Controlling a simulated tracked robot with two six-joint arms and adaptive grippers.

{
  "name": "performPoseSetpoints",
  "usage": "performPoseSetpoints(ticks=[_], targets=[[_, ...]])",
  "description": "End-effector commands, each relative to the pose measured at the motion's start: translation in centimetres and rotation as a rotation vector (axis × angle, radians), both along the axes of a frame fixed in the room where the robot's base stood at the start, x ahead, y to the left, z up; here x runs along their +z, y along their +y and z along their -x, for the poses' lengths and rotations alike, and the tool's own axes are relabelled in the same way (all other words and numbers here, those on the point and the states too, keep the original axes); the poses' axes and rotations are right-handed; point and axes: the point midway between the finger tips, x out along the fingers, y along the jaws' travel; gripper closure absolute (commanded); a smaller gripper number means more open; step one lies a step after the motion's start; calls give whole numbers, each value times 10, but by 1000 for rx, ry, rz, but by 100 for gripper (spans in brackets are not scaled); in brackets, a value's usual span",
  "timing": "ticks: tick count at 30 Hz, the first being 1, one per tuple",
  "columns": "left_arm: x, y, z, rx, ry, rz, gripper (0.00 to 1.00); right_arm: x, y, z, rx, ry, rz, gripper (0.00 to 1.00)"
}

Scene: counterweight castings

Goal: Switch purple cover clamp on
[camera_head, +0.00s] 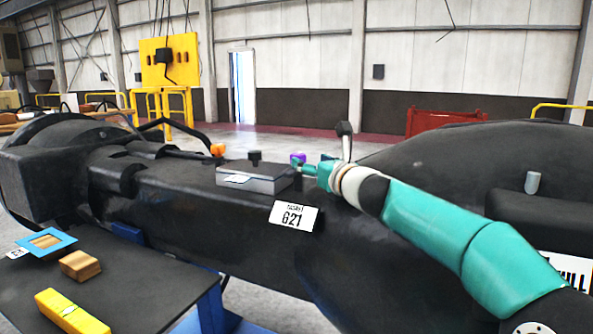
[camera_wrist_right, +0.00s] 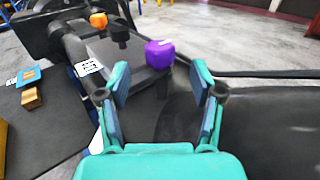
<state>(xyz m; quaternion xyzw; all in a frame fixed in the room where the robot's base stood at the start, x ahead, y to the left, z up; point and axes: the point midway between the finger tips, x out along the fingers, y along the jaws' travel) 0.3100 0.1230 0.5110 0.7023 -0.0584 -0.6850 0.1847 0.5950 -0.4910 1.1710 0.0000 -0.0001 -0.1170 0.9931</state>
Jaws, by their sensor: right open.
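The purple cover clamp (camera_head: 298,158) shows as a small purple knob beside the grey cover box (camera_head: 252,180) on the dark casting. In the right wrist view the purple knob (camera_wrist_right: 160,53) stands ahead of my right gripper (camera_wrist_right: 160,88), between the lines of its two fingers and beyond their tips. My right gripper (camera_head: 310,169) is open and empty, close to the knob in the head view. An orange knob (camera_head: 218,149) sits farther left on the casting and also shows in the right wrist view (camera_wrist_right: 98,20). My left gripper is not in view.
A black knob (camera_head: 255,157) stands on the grey box. A label reading G21 (camera_head: 294,216) is on the casting's side. A dark table (camera_head: 120,290) at lower left holds a yellow block (camera_head: 72,312), a wooden block (camera_head: 80,265) and a blue frame (camera_head: 42,243).

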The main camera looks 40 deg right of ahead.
Motion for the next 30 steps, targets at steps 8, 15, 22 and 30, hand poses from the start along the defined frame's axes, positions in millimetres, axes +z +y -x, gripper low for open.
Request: performPoseSetpoints(ticks=[8, 15, 22, 30], targets=[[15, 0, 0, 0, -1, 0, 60, 2, -6, -34, 3, 3, -1, 34], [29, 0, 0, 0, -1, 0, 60, 3, -13, -64, 3, 2, 0, 34], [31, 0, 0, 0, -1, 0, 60, 0, -15, -73, 3, 1, 0, 34], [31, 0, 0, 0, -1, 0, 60, 0, -14, -73, 4, 1, 0, 51]])
